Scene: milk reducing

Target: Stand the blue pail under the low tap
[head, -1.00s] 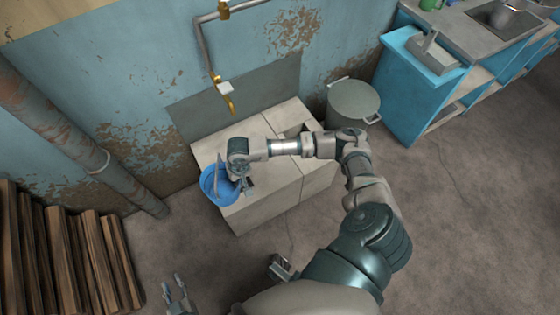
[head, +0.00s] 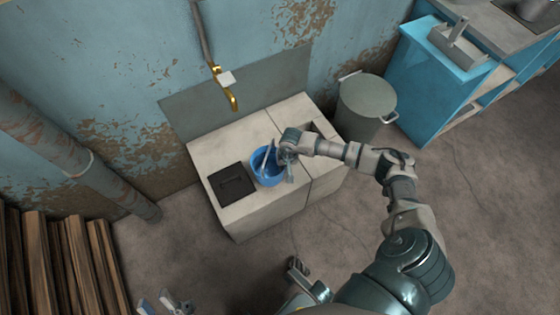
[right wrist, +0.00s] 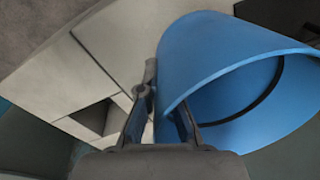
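The blue pail (head: 268,178) is over the pale counter block, in front of and a little right of the brass tap (head: 234,101) on the wall. I cannot tell whether its base touches the counter. My right gripper (head: 287,163) is shut on the right side of the pail's rim. In the right wrist view one finger is outside the pail (right wrist: 220,55) and one inside. My left gripper (head: 165,303) is low at the bottom edge of the head view, empty, fingers apart.
The pale counter (head: 240,216) has a black square plate (head: 231,184) left of the pail and a square opening (head: 325,128) to its right. A grey lidded bin (head: 367,100) stands right of it. Wooden planks (head: 60,265) lean at lower left. A blue cabinet (head: 440,75) is at right.

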